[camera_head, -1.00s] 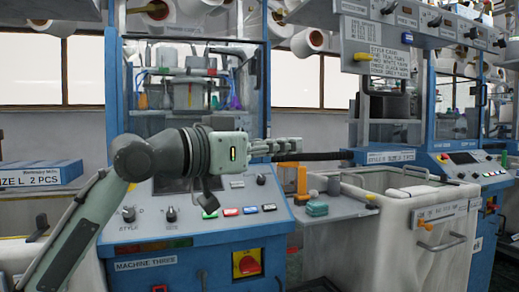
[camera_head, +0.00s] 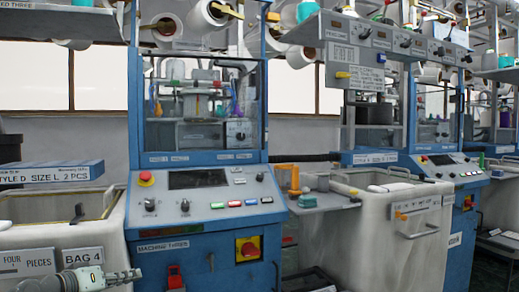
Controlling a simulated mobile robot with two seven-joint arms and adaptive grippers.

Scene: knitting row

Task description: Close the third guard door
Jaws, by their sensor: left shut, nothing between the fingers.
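The machine labelled Machine Three (camera_head: 205,205) stands in the middle of the head view. Its clear guard door (camera_head: 202,110) is in the blue frame above the sloping control panel. The pane looks level with the frame, but I cannot tell from here whether it is fully shut. Needles and yarn parts show behind it. My left gripper (camera_head: 122,277) is at the bottom left, low in front of the bag 4 bin, shut and empty. It is well below the door and apart from it. My right gripper is not in view.
A fabric bin (camera_head: 25,240) labelled Bag 4 stands left, with a blue size L box (camera_head: 50,174) behind it. A small shelf (camera_head: 325,203) and a white bin (camera_head: 375,245) stand right. Another machine (camera_head: 440,165) is beyond. A red switch (camera_head: 248,249) is on the front.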

